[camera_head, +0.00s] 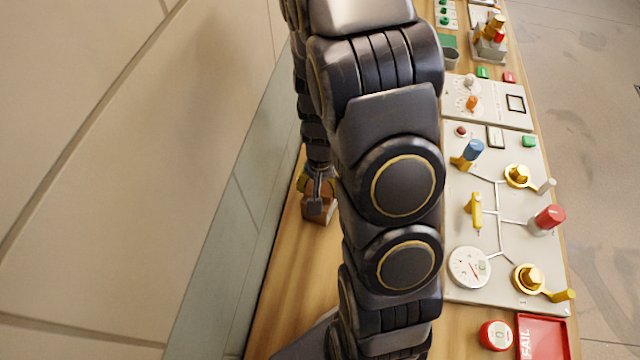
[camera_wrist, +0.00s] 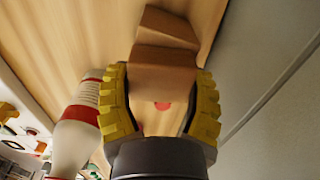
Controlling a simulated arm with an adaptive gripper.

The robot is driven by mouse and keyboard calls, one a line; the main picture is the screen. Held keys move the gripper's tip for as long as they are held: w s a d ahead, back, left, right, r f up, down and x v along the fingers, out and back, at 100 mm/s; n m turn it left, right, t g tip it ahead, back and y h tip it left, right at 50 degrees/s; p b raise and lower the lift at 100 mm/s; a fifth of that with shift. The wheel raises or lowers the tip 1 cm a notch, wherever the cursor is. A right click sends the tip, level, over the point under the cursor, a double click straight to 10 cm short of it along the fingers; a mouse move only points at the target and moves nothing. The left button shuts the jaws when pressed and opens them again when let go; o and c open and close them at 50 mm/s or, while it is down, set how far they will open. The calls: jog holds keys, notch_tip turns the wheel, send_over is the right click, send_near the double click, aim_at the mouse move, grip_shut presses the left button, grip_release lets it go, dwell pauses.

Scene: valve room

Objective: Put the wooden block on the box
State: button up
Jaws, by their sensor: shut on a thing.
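My gripper (camera_wrist: 162,95) has yellow ribbed fingers and is shut on the wooden block (camera_wrist: 162,75), a plain brown block between the fingertips. A second brown, angular shape (camera_wrist: 168,27) shows just past the block in the wrist view; I cannot tell whether it is the box or whether the two touch. In the head view my gripper (camera_head: 317,186) is low over the wooden bench near the wall, partly hidden by my arm. A brown thing (camera_head: 320,211) shows at its fingertips; block and box cannot be told apart there.
A white bottle with red bands (camera_wrist: 76,135) stands beside the gripper in the wrist view. A small red spot (camera_wrist: 162,106) shows behind the fingers. The wall (camera_head: 215,200) is close on the left. A valve panel (camera_head: 505,255) and red FAIL tray (camera_head: 545,335) lie right.

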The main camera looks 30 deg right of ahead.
jog(key=o, duration=1.1)
notch_tip(320, 180, up, 12)
jog(key=shift+r, duration=0.15)
